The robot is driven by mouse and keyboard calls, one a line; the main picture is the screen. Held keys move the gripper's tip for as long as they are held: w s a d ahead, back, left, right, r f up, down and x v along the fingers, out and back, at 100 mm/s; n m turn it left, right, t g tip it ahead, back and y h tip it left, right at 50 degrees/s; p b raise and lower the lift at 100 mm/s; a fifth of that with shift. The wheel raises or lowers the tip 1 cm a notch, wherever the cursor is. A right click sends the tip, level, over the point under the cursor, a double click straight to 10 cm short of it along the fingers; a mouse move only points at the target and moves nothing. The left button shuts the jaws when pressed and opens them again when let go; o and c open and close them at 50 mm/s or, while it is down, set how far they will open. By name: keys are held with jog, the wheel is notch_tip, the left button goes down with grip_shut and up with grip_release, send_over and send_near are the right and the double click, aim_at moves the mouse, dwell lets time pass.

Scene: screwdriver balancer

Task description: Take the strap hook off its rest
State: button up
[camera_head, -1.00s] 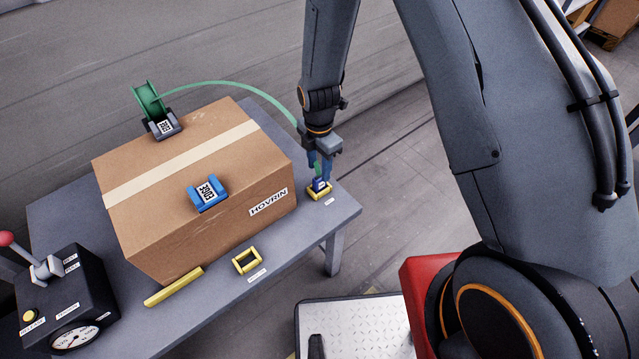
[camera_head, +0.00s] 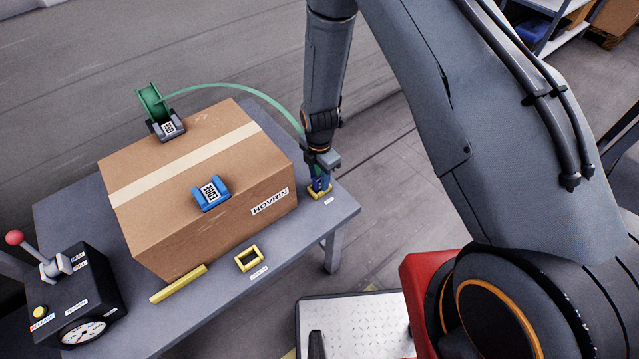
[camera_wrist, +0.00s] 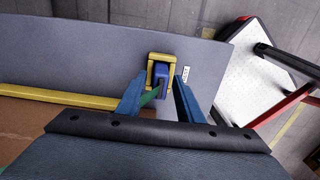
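The strap hook (camera_wrist: 161,78) is a small blue piece with the green strap (camera_head: 232,86) running to it. It sits in its yellow rest (camera_head: 318,194) at the right end of the table; the rest also shows in the wrist view (camera_wrist: 160,57). My gripper (camera_head: 320,182) points down over the hook. In the wrist view its two blue fingers (camera_wrist: 160,98) are apart, one on each side of the hook and strap, with a gap visible on the right. The head view hides most of the hook behind the fingers.
A yellow frame (camera_head: 248,259) and yellow bar (camera_head: 179,284) lie in front. A black control box (camera_head: 84,290) stands at left.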

aim_at(319, 177)
grip_shut()
jog(key=shift+r+b, duration=1.3)
jog(key=shift+r, duration=3.7)
